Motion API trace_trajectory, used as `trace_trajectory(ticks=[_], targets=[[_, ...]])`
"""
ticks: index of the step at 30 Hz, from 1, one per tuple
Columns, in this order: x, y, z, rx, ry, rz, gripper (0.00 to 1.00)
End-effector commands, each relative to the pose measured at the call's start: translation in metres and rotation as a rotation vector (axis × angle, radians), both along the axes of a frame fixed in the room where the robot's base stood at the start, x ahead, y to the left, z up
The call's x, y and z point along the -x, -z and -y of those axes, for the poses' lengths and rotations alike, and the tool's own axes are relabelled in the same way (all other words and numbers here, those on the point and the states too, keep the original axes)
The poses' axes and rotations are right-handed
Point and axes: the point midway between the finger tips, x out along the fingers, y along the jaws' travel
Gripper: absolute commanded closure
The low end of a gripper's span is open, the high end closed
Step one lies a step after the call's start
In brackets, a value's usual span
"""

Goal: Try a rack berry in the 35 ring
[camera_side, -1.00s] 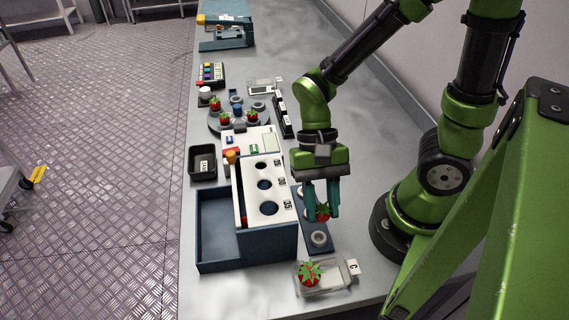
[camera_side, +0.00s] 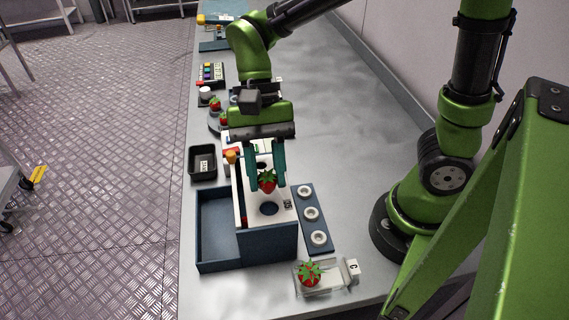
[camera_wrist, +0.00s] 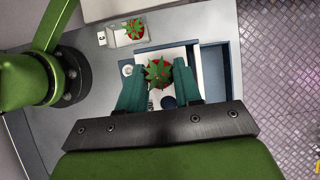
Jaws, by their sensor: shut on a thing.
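My gripper (camera_side: 266,180) is shut on a red berry with green leaves (camera_side: 267,184). It holds the berry above the white sloped ring board, over or just behind the nearest hole, the 35 ring (camera_side: 268,209). The berry hides part of the board, and the arm hides the farther rings. In the wrist view the berry (camera_wrist: 159,72) sits between the teal fingertips and covers most of the hole under it. The rack (camera_side: 312,214) to the right of the board shows several empty round seats.
A clear tray marked C (camera_side: 325,291) holds another berry (camera_side: 310,273) at the front. A blue open bin (camera_side: 217,225) adjoins the board on the left. A black tray (camera_side: 203,163) lies farther back.

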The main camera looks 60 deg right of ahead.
Motion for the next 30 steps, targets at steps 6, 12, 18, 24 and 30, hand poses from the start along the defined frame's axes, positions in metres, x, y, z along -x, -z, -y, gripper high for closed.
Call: trace_trajectory(ticks=[6, 12, 18, 24, 30], targets=[[0.001, 0.019, 0.0, 0.0, 0.0, -0.003, 0.72], [0.0, 0.034, 0.0, 0.0, 0.0, -0.002, 0.72], [0.001, 0.046, 0.0, 0.0, 0.0, -0.003, 0.72], [0.001, 0.051, 0.0, -0.001, 0.0, -0.001, 0.72], [0.001, 0.052, 0.0, 0.0, 0.0, 0.0, 0.72]])
